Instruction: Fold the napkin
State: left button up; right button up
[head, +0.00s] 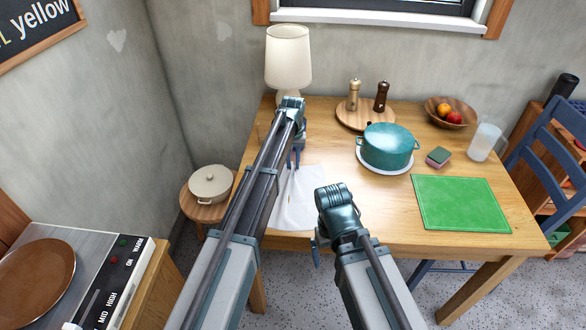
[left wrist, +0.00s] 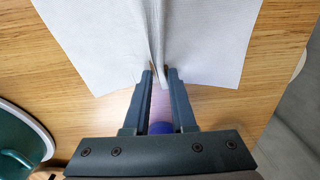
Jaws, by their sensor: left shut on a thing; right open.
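The white napkin (head: 297,203) lies on the left part of the wooden table, partly hidden by my arms. My left gripper (head: 294,160) is at its far side. In the left wrist view, the left gripper (left wrist: 160,78) is shut on a raised, pinched ridge of the napkin (left wrist: 205,40), with cloth spreading out on both sides. My right gripper (head: 317,252) is open and empty by the table's front edge, near the napkin's near side. A small blue-purple thing (left wrist: 160,128) shows between the left finger bases; I cannot tell what it is.
A teal pot (head: 388,146) stands on a white plate, with a sponge (head: 438,157) and green placemat (head: 460,203) to its right. A lamp (head: 288,58) stands behind my left gripper.

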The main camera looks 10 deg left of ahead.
pick_arm(q)
grip_shut()
jog(key=s+r+p, duration=0.9)
jog(key=r+p, duration=0.1)
jog(key=s+f+b, duration=0.2)
jog(key=s, duration=0.2)
jog(key=s+f+b, duration=0.3)
jog(key=s, duration=0.1)
jog(key=s+f+b, duration=0.3)
jog(key=s, duration=0.2)
jog(key=shift+s+d+f+b, duration=0.1)
jog(key=shift+s+f+b, duration=0.25)
jog(key=shift+s+f, duration=0.1)
jog(key=o, duration=1.3)
grip_release()
